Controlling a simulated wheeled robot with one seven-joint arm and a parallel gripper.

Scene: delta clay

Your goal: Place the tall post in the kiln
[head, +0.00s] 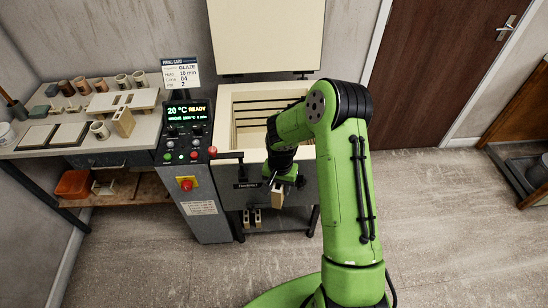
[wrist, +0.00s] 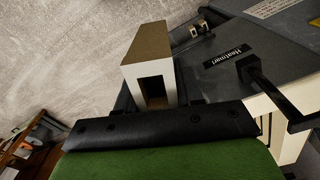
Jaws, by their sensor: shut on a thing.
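A pale tan post (head: 277,195), which I take to be the tall post, is in my gripper (head: 279,183), in front of the kiln's front wall and below its rim. In the wrist view the post (wrist: 148,87) shows a brown face and a white face with a rectangular opening; my gripper's black jaws hide its near end. The kiln (head: 226,130) stands open with its pale lid (head: 266,35) raised. Its chamber shows slotted inner walls; my arm hides its right part and much of its floor.
A control panel (head: 186,150) reading READY stands left of the kiln. A black handle (head: 227,155) sticks out at the kiln's front. Two small posts (head: 252,218) sit on the shelf below. The left table (head: 70,150) holds cups, shelves and blocks.

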